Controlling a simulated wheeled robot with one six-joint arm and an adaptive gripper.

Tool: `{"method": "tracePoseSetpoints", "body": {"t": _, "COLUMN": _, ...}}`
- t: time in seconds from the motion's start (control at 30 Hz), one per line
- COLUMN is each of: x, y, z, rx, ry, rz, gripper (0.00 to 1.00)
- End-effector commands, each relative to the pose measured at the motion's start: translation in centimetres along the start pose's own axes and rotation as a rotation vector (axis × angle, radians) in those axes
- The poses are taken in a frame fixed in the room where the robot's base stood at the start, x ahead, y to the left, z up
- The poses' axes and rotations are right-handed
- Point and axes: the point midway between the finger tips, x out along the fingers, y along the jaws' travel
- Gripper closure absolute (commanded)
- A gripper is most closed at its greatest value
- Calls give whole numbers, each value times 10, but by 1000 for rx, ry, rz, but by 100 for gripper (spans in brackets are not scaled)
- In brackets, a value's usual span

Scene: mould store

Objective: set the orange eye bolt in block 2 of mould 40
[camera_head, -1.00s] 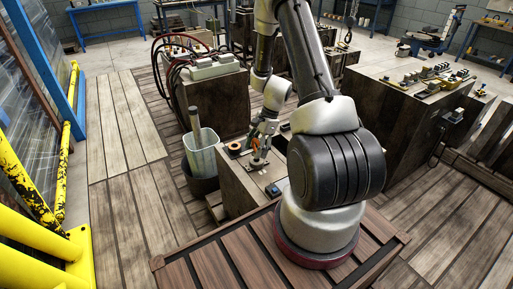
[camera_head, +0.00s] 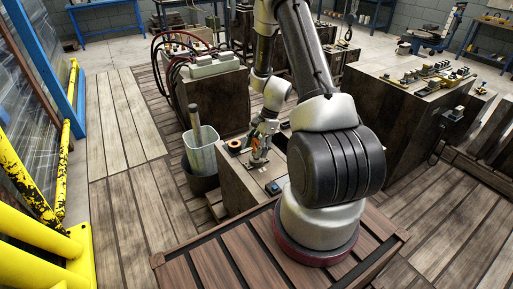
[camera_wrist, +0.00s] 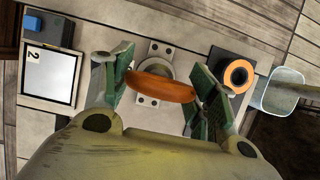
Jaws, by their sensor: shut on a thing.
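The orange eye bolt (camera_wrist: 160,88) is between the two green fingers of my gripper (camera_wrist: 163,92) in the wrist view, and my gripper is shut on its ring. Behind the ring is a pale metal plate with holes (camera_wrist: 154,52) and a round seat, fixed to the block top. The bolt's lower end is hidden, so I cannot tell whether it sits in the seat. A label with the number 2 (camera_wrist: 48,72) lies on the same block. In the head view my gripper (camera_head: 258,153) is low over the block (camera_head: 238,186), and the bolt is hardly visible.
A black square piece with an orange ring (camera_wrist: 238,74) sits on the block beside my gripper. A pale bin (camera_head: 201,157) stands left of the block. A block with red hoses (camera_head: 210,90) stands behind. A larger block (camera_head: 395,120) stands at right.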

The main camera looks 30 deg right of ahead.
Motion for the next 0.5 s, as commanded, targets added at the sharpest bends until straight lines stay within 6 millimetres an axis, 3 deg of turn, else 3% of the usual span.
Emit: {"method": "tracePoseSetpoints", "body": {"t": 0.5, "x": 4, "y": 0, "z": -2, "rx": 0, "ry": 0, "rz": -1, "gripper": 80}}
